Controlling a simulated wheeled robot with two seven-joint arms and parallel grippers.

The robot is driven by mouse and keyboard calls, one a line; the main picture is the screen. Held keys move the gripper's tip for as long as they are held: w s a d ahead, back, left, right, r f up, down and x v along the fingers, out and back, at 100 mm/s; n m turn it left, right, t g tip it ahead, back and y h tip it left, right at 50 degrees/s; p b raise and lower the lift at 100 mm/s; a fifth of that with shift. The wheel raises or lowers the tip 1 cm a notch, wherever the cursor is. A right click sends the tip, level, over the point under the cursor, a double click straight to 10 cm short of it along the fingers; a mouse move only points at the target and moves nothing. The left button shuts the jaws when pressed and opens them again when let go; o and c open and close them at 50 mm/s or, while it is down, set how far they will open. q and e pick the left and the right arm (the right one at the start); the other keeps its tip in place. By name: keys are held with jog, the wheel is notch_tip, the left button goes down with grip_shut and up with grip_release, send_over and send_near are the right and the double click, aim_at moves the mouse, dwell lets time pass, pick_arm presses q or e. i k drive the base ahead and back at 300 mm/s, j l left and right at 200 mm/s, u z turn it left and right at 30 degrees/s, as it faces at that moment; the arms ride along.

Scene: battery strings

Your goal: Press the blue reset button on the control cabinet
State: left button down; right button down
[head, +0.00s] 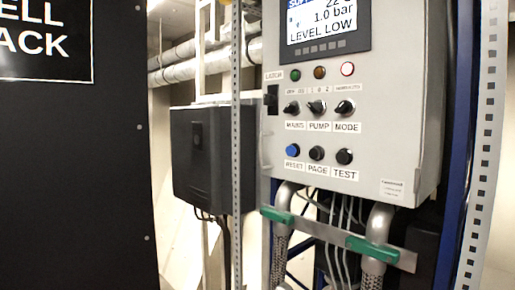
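The control cabinet (387,135) is a light grey box in the right half of the head view. The blue reset button (292,150) sits at the left end of its lowest row, above a RESET label. Two black buttons, PAGE (316,153) and TEST (344,156), are to its right. Nothing covers the blue button. Neither of my grippers shows in the head view.
Above are three black knobs, three small lamps and a display (325,25) reading LEVEL LOW. A black panel (75,180) fills the left side.

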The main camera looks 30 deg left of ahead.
aim_at(291, 150)
jog(key=i+j, duration=0.1)
jog(key=j, duration=0.65)
jog(key=i+j, duration=0.15)
jog(key=j, duration=0.2)
jog(key=i+j, duration=0.1)
jog(key=j, duration=0.3)
